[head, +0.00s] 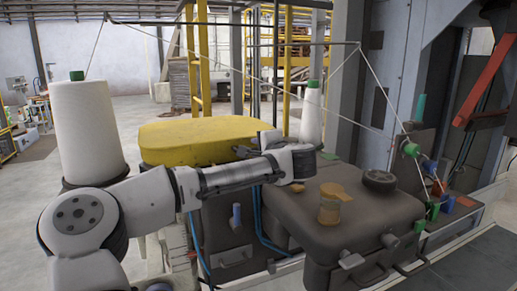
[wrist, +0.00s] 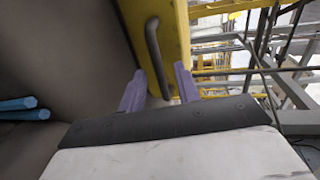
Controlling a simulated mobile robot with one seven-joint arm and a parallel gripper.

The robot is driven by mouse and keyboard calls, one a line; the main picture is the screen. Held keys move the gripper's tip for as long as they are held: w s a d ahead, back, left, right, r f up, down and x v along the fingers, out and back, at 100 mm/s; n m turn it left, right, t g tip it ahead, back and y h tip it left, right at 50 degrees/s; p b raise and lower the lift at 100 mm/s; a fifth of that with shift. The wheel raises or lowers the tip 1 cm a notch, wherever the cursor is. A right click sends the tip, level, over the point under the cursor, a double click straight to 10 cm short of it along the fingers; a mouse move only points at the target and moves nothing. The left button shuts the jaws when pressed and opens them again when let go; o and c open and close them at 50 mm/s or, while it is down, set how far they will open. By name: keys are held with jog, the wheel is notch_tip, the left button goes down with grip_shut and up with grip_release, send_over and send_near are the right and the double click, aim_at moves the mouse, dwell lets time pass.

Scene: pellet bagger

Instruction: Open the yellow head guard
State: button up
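The yellow head guard (head: 195,133) lies level and looks closed on the dark machine body in the head view, beyond my arm. In the wrist view its yellow edge (wrist: 176,28) runs down from the top, with a dark grey bar handle (wrist: 152,38) on it. My gripper (wrist: 158,70) is open, with one pale purple finger on each side of the handle's lower part. I see gaps between the fingers and the bar, and cannot tell any contact. In the head view my wrist is near the guard's right end; the fingertips are not clear there.
A large white thread cone (head: 85,125) stands left of the guard and a smaller cone (head: 311,118) stands behind right. Thin threads run overhead. A dark machine housing (head: 350,225) with a tan jar (head: 330,207) is at front right. Blue tubes (wrist: 20,108) show at left in the wrist view.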

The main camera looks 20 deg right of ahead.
jog(key=shift+c, duration=0.2)
grip_shut()
jog(key=shift+r, duration=0.15)
